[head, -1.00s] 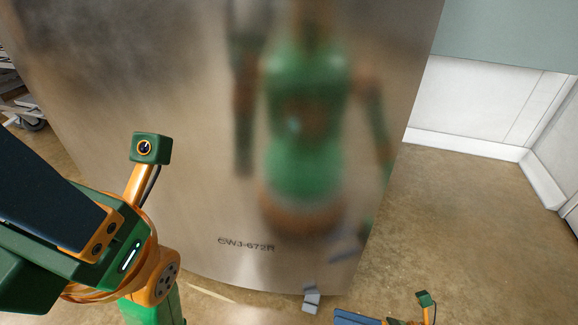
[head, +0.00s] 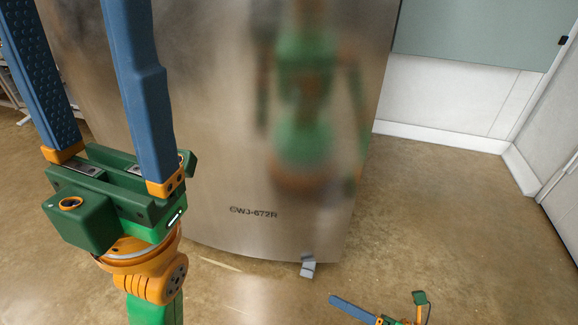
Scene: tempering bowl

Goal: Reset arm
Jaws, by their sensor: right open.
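My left gripper (head: 78,30) is large and close in the left of the head view, green and orange with two long blue fingers. The fingers point up and stand wide apart with nothing between them; their tips run to the top edge of the picture. My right gripper (head: 354,307) is small and low at the bottom edge, right of the middle. One blue finger of it shows, pointing left, and the rest is cut off. It is open, and no object shows at it.
A large brushed-steel appliance (head: 215,160) stands in front, behind my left gripper, with my blurred reflection on it. A small grey foot (head: 308,266) sits at its lower edge. Bare brown floor (head: 450,220) lies open to the right, up to a white wall (head: 440,95).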

